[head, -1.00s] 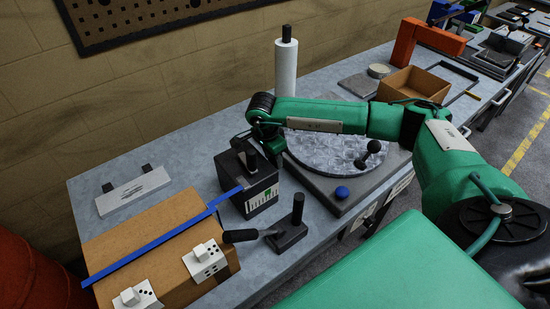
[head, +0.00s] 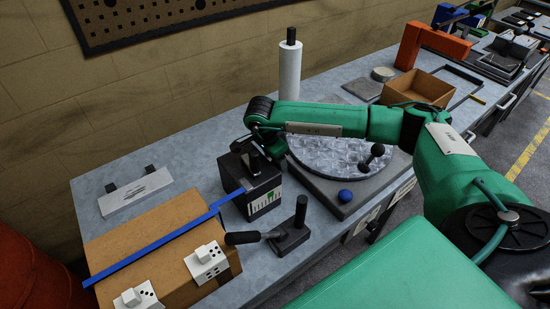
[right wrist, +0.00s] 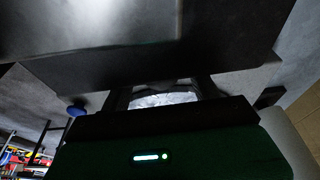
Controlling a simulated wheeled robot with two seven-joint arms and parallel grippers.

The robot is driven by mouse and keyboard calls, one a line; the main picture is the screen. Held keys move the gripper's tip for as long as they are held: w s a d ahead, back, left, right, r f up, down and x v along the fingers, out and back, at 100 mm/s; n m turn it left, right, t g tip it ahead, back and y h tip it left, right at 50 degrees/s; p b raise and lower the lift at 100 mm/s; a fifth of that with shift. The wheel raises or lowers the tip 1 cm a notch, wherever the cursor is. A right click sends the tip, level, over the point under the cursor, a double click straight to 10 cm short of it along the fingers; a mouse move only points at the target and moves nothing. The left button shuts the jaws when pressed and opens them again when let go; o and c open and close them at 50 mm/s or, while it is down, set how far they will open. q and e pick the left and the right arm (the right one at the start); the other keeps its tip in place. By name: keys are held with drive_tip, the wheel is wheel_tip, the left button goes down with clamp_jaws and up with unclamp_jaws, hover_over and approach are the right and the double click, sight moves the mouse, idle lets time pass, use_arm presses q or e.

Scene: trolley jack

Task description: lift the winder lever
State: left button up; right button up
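The winder lever is not labelled; the black-handled lever (head: 243,238) in the head view looks most like it. Its grey shaft runs right to a black base (head: 291,238) with an upright post, and it lies nearly level. My right gripper (head: 252,155) is dark and points down at the top of the black gauge box (head: 260,192), behind the lever and apart from it. In the right wrist view its two fingers (right wrist: 163,94) stand apart with a gap between them. A large dark surface (right wrist: 150,55) hides the fingertips. My left gripper is not in view.
A round clear plate (head: 335,150) with a blue knob (head: 345,196) lies right. A white roll (head: 289,75) stands behind.

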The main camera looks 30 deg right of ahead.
use_arm(q)
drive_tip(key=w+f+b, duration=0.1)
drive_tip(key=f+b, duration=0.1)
drive_tip(key=b, duration=0.1)
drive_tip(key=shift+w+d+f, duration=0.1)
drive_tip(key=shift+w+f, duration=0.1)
use_arm(e)
drive_tip(key=v, duration=1.4)
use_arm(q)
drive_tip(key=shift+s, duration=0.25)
use_arm(e)
drive_tip(key=shift+d, duration=0.1)
